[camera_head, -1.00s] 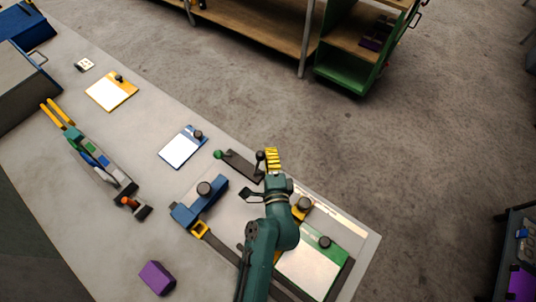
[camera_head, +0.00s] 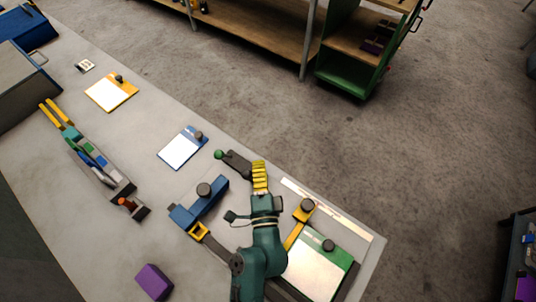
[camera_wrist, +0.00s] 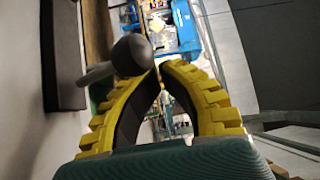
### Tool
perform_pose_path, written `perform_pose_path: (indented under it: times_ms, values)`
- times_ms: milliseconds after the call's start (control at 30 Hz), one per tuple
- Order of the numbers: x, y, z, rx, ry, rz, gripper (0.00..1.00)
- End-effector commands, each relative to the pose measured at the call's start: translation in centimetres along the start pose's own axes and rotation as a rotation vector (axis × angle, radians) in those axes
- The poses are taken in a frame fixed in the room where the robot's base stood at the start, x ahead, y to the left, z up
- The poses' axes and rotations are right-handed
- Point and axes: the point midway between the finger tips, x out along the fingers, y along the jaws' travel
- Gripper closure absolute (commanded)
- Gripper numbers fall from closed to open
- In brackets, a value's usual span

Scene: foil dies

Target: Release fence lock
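A blue fence block (camera_head: 199,205) with a round black knob (camera_head: 204,190) sits on a dark rail (camera_head: 217,248). A yellow square piece (camera_head: 198,230) is at its lower end. A dark bar (camera_head: 236,162) with a green ball (camera_head: 219,154) lies above it. My gripper (camera_head: 259,163), with yellow ribbed fingers, is at this bar's right end. In the wrist view my fingertips (camera_wrist: 160,70) meet or nearly meet. A dark ball knob (camera_wrist: 132,55) on a lever shows just left of them; I cannot tell whether they touch. I cannot tell which part is the fence lock.
A green-edged plate (camera_head: 318,265) and a yellow clamp (camera_head: 303,211) are right of my arm. A blue-edged board (camera_head: 182,148), a yellow board (camera_head: 111,92) and a purple block (camera_head: 154,282) lie on the table. The table's far edge is close beyond my gripper.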

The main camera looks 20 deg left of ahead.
Motion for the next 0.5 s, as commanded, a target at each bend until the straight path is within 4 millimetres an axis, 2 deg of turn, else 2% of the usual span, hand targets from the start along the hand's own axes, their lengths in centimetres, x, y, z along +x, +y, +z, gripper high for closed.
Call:
perform_pose_path:
  times_ms: [500]
  values:
    - [-0.86,0.03,0.46,0.001,0.009,0.002,1.0]
